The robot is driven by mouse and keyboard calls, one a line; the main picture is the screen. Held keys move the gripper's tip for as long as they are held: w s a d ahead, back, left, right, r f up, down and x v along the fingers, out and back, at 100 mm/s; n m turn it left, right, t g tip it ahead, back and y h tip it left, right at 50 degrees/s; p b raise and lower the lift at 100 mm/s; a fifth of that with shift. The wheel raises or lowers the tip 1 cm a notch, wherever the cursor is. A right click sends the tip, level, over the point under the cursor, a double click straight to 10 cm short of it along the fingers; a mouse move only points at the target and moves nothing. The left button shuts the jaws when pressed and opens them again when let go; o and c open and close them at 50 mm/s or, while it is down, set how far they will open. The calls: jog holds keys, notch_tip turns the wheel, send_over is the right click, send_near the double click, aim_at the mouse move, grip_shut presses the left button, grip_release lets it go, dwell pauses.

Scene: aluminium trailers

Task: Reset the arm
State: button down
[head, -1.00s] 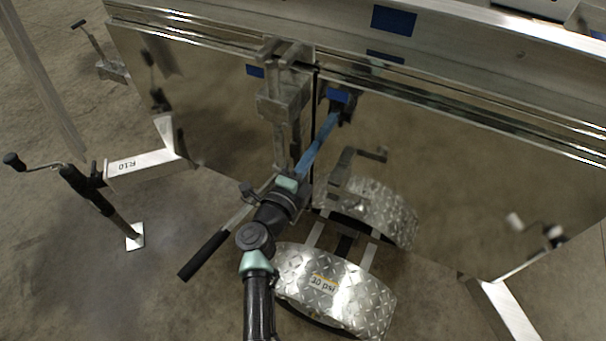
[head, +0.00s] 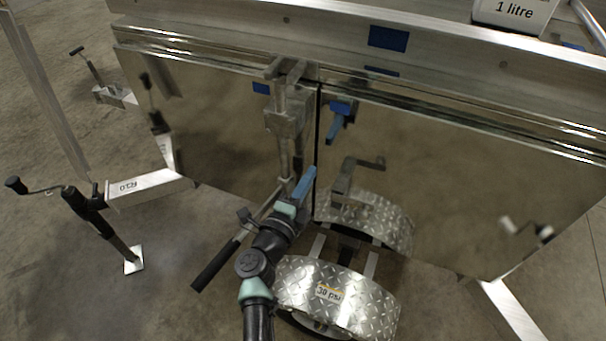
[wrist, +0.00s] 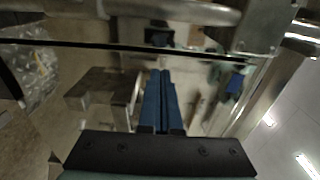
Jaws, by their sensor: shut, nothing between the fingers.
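My gripper (head: 308,172), with blue fingers, is in the middle of the head view, in front of the shiny trailer panel (head: 440,170). The wrist view shows its two fingers (wrist: 160,76) side by side and shut, with nothing between them. My dark arm with teal joint bands comes up from the bottom of the head view. A blue shape in the panel, up and right of the fingers, looks like their reflection.
A metal latch post (head: 286,115) stands close behind and left of my gripper. A black-gripped lever (head: 215,266) lies left of my arm. A tread-plate wheel guard (head: 335,300) is at lower right, a jockey crank stand (head: 100,215) at left. Concrete floor is open at lower left.

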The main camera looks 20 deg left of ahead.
jog(key=s+p, duration=0.1)
jog(key=s, duration=0.8)
jog(key=shift+a+f, duration=0.2)
jog(key=shift+a, duration=0.1)
jog(key=shift+s+r, duration=0.1)
jog(key=shift+s, duration=0.05)
